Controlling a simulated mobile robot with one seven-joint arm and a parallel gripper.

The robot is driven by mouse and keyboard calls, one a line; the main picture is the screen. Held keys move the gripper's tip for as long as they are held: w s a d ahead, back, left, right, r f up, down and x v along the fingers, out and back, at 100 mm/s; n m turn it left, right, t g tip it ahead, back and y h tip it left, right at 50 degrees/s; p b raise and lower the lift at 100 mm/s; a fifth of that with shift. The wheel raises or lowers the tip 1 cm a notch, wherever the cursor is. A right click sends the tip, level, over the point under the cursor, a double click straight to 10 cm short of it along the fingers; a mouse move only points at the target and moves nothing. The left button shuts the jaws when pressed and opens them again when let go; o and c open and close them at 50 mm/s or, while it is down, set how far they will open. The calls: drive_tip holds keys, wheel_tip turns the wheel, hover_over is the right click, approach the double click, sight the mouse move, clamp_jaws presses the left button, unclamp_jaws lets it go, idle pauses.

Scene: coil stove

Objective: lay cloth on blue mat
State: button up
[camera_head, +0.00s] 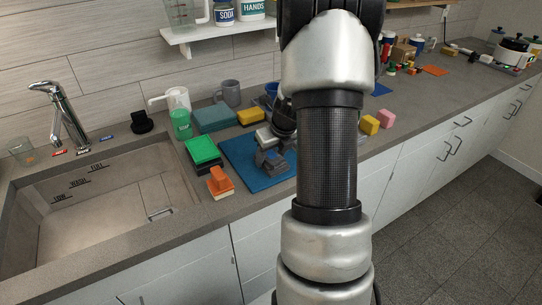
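The blue mat (240,157) lies flat on the counter to the right of the sink, partly hidden by my arm. A teal folded piece (212,117), which looks like the cloth, lies behind the mat; I cannot be sure that it is cloth. My gripper (269,160) shows as dark grey parts low over the mat, just left of my forearm. Whether its fingers are apart or hold anything cannot be made out.
Green and black sponges (202,150) and an orange-handled brush (219,181) lie left of the mat. A green soap bottle (181,119), a grey mug (230,93) and a yellow sponge (250,116) stand behind. The sink (100,210) opens at left.

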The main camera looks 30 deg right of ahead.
drive_tip(key=o, duration=0.4)
drive_tip(key=shift+r, duration=0.1)
drive_tip(key=shift+s+r, duration=0.1)
drive_tip(key=shift+r, duration=0.25)
drive_tip(key=p+v, duration=0.2)
drive_tip(key=v, duration=0.9)
drive_tip(key=shift+r, duration=0.15)
